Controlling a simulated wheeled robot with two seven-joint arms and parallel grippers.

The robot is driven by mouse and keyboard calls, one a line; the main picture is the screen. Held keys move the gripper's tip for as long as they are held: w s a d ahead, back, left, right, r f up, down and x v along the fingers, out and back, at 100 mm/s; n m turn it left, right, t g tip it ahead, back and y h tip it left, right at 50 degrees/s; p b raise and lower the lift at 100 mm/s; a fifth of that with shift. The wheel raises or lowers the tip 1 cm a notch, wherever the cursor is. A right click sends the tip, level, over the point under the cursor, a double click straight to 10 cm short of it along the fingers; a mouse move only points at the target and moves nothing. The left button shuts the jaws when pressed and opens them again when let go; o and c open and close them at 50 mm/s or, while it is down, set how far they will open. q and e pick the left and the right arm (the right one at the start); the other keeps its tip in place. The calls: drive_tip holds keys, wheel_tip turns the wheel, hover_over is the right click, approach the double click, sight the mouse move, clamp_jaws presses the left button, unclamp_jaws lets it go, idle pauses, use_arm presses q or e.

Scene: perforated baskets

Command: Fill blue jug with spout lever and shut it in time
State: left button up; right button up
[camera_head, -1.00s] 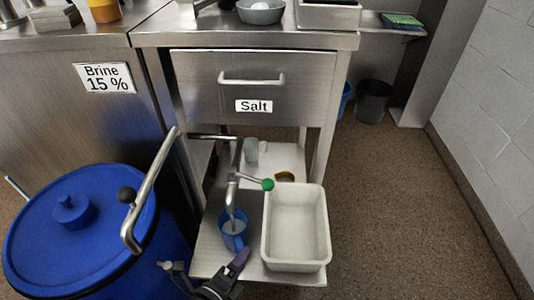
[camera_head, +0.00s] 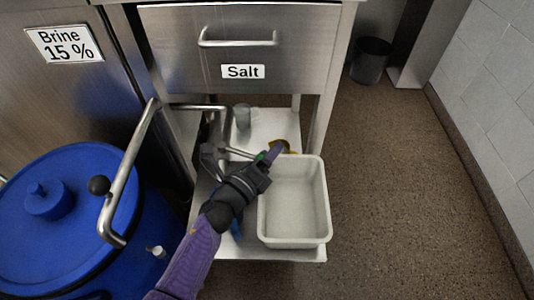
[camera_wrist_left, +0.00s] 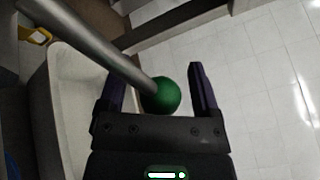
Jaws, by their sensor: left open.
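The spout lever (camera_wrist_left: 95,50) is a metal rod ending in a green ball knob (camera_wrist_left: 160,95). My left gripper (camera_wrist_left: 157,78) is open, with the knob between its fingers, nearer the left finger. In the head view, my left gripper (camera_head: 271,156) reaches over the lower shelf and covers most of the spout and lever. The blue jug (camera_head: 237,226) is almost wholly hidden behind my left arm; only a strip of blue shows. Its fill level and any flow from the spout are hidden. My right gripper is out of view.
A white rectangular tub (camera_head: 325,200) stands right of the jug on the steel shelf. A blue lidded barrel (camera_head: 90,200) with a bent metal pipe (camera_head: 128,190) stands at left. A grey cup (camera_head: 243,116) is farther back.

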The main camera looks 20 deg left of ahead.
use_arm(q)
clamp_jaws()
idle(0.3)
idle(1.1)
